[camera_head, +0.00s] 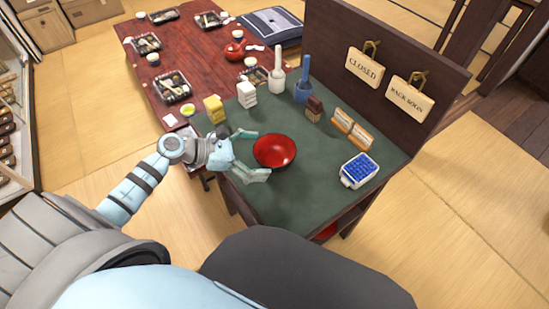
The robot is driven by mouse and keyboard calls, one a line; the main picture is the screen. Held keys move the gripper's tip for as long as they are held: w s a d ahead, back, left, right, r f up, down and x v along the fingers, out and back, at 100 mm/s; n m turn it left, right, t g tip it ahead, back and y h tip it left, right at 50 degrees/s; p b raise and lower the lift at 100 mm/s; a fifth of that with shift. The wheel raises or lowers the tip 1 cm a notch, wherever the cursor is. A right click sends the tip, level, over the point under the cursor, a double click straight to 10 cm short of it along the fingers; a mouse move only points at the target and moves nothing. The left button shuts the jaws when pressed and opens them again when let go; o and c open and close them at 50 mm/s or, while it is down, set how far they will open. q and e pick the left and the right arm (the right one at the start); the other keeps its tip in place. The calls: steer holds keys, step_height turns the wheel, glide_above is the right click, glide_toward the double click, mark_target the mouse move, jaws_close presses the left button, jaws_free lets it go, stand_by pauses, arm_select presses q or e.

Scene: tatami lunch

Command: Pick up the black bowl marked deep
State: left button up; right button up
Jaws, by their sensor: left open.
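A bowl (275,152) with a red inside and a dark rim sits on the green top of the small table (290,205). Its outer wall is mostly hidden, and I cannot see a "deep" mark on it. No other bowl on this green top is in view. My left gripper (259,155) reaches in from the left, open, with one finger at the bowl's far left side and the other at its near left side. I cannot tell whether the fingers touch it. My right gripper is not in view.
Behind the bowl stand a yellow block (214,109), a white stack (247,95), a white pestle-like item (277,72) and a blue one (302,88). A blue-filled white box (359,170) is at right. A dark panel (385,75) with hanging signs borders the table. Something red (325,232) shows below.

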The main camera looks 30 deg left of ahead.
mark_target(289, 156)
arm_select(q)
steer(key=x, duration=0.5)
steer(key=shift+w+a+f, duration=0.1)
steer(key=shift+a+f, duration=0.05)
steer(key=shift+f, duration=0.05)
steer(key=shift+a, duration=0.1)
steer(key=c, duration=1)
steer(key=shift+r, duration=0.15)
